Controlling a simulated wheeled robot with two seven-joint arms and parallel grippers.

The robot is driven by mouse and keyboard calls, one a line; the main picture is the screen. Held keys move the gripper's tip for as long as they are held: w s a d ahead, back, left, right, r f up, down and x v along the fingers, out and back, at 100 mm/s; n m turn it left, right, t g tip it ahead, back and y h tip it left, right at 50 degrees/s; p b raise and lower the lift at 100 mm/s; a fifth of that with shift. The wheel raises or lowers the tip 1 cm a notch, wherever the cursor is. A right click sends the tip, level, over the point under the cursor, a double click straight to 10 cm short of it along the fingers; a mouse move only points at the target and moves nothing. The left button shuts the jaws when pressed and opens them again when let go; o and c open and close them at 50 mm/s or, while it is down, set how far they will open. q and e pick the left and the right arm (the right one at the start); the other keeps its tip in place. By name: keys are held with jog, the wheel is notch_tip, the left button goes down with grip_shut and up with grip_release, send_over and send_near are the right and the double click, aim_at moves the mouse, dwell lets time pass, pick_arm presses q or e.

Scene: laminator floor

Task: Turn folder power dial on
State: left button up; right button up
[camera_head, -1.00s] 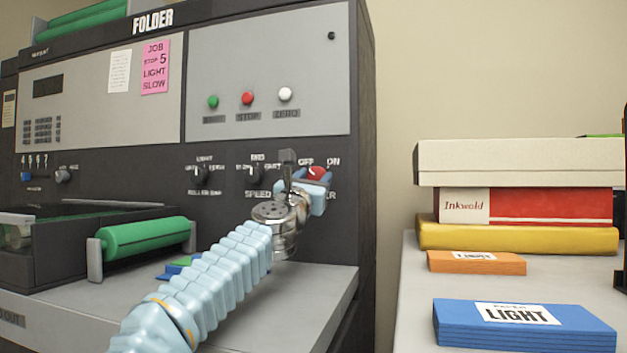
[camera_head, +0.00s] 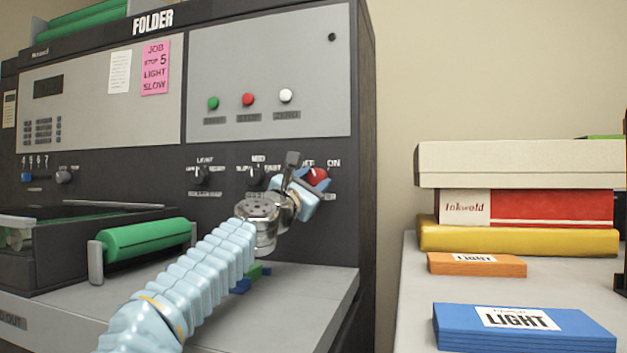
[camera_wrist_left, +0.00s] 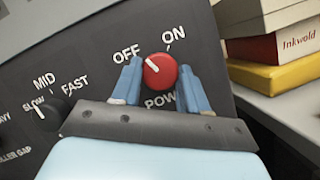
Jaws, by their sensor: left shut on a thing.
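The red folder power dial (camera_head: 318,177) sits at the right end of the machine's lower control row, by the OFF and ON labels. In the left wrist view the dial (camera_wrist_left: 158,71) is seen close up, its white pointer mark towards the upper left, on the OFF side. My left gripper (camera_head: 310,186) is at the dial. In the left wrist view its blue fingers (camera_wrist_left: 160,79) stand on either side of the dial, shut on it. The gripper partly hides the OFF label and the POWER label in the head view. My right gripper is not in view.
The speed dial (camera_wrist_left: 54,110) is left of the power dial. Green, red and white buttons (camera_head: 248,99) are above. A green roller (camera_head: 146,239) is at the lower left. A side table on the right holds stacked boxes (camera_head: 525,208) and a blue LIGHT pack (camera_head: 520,328).

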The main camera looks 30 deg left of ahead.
pick_arm(q)
jog(key=m, duration=0.1)
jog(key=m+h+p, duration=0.1)
jog(key=m, duration=0.1)
jog(key=m+g+h, duration=0.1)
jog(key=m, duration=0.1)
jog(key=shift+a+r+p, duration=0.15)
jog(key=shift+r+p, duration=0.1)
jog(key=shift+p, duration=0.1)
jog(key=m+g+h+p, duration=0.1)
jog(key=m+p, duration=0.1)
jog(key=m, duration=0.2)
jog(key=shift+r, duration=0.15)
jog(key=m+g+p, duration=0.1)
jog(key=m+p, duration=0.2)
jog(key=m, duration=0.1)
jog(key=shift+a+r+h, duration=0.1)
jog(key=shift+h, duration=0.3)
jog(key=shift+m+g+p, duration=0.8)
jog(key=shift+m+p, duration=0.35)
jog(key=shift+m, duration=0.15)
jog(key=o, duration=1.1)
jog(key=shift+c, duration=0.2)
jog(key=shift+s, duration=0.1)
